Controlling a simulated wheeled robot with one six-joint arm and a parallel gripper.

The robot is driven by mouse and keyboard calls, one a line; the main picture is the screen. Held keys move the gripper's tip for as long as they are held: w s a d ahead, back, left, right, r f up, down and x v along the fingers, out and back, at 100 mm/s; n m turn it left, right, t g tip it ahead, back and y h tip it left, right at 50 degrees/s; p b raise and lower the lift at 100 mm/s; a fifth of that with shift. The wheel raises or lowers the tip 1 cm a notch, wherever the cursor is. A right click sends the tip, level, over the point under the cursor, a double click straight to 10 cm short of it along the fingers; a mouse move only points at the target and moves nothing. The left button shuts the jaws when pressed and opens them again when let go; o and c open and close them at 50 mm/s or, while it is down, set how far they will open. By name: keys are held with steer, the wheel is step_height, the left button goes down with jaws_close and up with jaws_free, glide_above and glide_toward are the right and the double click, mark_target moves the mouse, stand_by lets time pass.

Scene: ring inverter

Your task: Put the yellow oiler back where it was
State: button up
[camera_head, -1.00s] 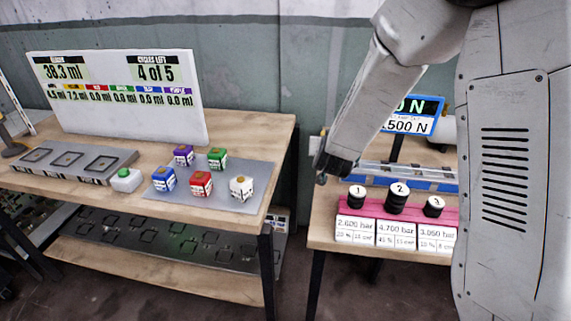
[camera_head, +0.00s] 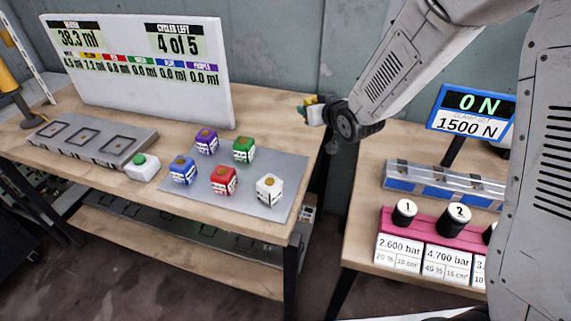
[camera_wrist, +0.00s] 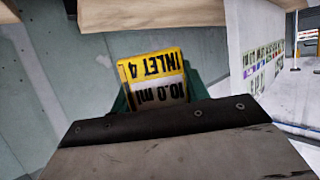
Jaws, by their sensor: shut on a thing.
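The yellow oiler (camera_wrist: 152,66) is a small yellow and white block. Its label reads "INLET 4" and "10.0 ml", upside down in the wrist view. My gripper (camera_wrist: 157,88) is shut on it, with dark green fingers at its sides. In the head view my gripper (camera_head: 313,109) is in the air by the right end of the left bench, and the oiler is small and partly hidden there. Purple (camera_head: 207,141), green (camera_head: 244,150), blue (camera_head: 183,170), red (camera_head: 224,181) and white (camera_head: 269,189) oilers stand on a grey plate (camera_head: 283,160) on that bench.
A large display board (camera_head: 150,105) stands behind the plate. A grey block with three recesses (camera_head: 93,143) and a green-button box (camera_head: 142,167) are to the left. A gap separates this bench from the right one, which holds a pink stand (camera_head: 424,226) and a blue-grey fixture (camera_head: 440,182).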

steer(key=s+a+f+n+g+y, duration=0.25)
steer(key=s+a+n+y, duration=0.25)
steer(key=a, duration=0.4)
steer(key=g, duration=0.1)
glide_above(280, 163)
step_height(280, 163, down, 5)
steer(key=shift+s+r, duration=0.1)
steer(key=shift+f, duration=2.15)
steer(key=shift+f, duration=0.2)
steer(key=o, duration=1)
steer(key=shift+o, duration=0.2)
steer(key=shift+r, duration=0.15)
